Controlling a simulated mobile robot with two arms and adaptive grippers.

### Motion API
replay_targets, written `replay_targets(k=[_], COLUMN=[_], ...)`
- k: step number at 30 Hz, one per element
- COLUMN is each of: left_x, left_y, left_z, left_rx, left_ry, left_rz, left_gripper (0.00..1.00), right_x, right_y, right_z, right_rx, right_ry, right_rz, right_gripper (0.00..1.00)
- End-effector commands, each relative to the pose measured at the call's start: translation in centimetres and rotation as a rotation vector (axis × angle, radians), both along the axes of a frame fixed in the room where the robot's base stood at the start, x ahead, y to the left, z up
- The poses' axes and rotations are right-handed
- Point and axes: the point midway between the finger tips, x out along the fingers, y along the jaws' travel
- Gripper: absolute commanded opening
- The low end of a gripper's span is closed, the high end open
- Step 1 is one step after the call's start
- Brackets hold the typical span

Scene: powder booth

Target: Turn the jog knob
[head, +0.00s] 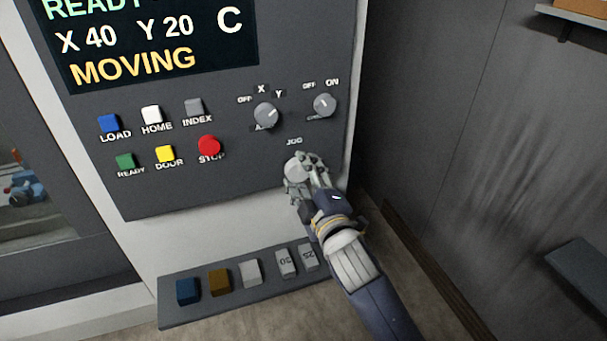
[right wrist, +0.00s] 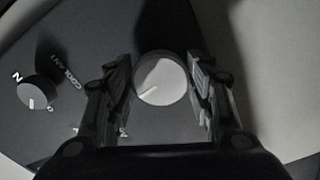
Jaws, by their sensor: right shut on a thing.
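The jog knob (head: 295,168) is a light grey round dial under the "JOG" label, low on the right side of the dark control panel. My right gripper (head: 304,176) is at the knob and partly covers it in the head view. In the right wrist view the knob (right wrist: 161,78) sits between the two fingers of my right gripper (right wrist: 161,85), with a pale pointer line slanting down to the left. The right gripper is shut on the knob. My left gripper is not in view.
Above the knob are an axis selector (head: 266,115) and an on/off knob (head: 325,105). Left of it is a red stop button (head: 209,146) among several coloured buttons. The display (head: 160,42) reads "X 40 Y 20" and "MOVING". A tray (head: 172,318) with several blocks lies below.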

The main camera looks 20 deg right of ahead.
Motion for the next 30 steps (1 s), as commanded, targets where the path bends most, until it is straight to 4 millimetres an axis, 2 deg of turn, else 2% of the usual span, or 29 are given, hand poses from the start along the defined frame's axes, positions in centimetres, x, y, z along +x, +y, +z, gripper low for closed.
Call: replay_targets(k=[12,30], left_x=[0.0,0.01], left_y=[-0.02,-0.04], left_z=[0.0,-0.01], left_rx=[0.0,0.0], left_ry=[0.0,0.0], left_rz=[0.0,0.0], left_gripper=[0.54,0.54], right_x=[0.01,0.0], right_y=[0.04,0.07], right_z=[-0.15,-0.22], right_rx=[0.272,0.349], right_ry=[0.01,0.014], right_rz=[-0.001,0.0], right_gripper=[0.25,0.25])
